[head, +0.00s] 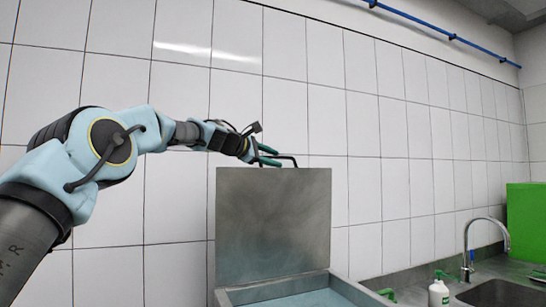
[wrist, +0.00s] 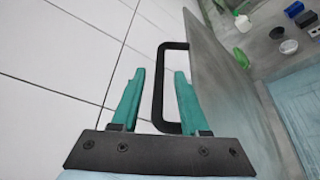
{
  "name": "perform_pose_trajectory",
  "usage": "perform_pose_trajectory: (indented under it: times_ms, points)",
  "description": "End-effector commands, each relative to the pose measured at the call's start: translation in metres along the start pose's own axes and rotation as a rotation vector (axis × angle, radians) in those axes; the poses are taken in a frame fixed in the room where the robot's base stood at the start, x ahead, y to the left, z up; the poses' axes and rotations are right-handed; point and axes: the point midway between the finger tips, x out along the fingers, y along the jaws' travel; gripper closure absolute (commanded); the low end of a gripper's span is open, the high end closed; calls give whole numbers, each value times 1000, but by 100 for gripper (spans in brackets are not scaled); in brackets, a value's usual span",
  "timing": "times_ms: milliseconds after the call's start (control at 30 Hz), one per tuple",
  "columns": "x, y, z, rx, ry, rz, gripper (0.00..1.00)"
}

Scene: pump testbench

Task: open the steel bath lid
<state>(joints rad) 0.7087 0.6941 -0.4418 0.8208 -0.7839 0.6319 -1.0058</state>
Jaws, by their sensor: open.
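The steel bath lid (head: 273,225) stands upright, raised at the back of the steel bath (head: 328,279), whose pale blue inside shows below. The lid also fills the right of centre in the wrist view (wrist: 225,65). Its black handle (head: 291,157) is at the lid's top edge; in the wrist view the handle (wrist: 159,90) is a squared loop. My gripper (head: 267,156) is at the handle, and its green fingers (wrist: 160,73) are apart. One finger is on each side of the handle bar, with visible gaps and no clear grip.
A counter to the right of the bath holds a white soap bottle (head: 438,293), a steel tap (head: 467,245), a sink (head: 500,293) and a green box (head: 525,222). A white tiled wall (head: 380,130) stands behind the lid. Small items lie on the counter in the wrist view.

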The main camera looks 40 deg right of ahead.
Motion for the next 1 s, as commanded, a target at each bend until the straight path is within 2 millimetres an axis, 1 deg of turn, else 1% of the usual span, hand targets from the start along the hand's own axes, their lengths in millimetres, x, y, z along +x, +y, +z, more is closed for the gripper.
perform_pose_trajectory:
  times_ms: [100,400,500,1000]
  points:
    - [0,0,0,0,0,0,56]
    - [0,0,0,0,0,0,90]
    - [0,0,0,0,0,-1,100]
    - [0,-1,0,0,0,-2,100]
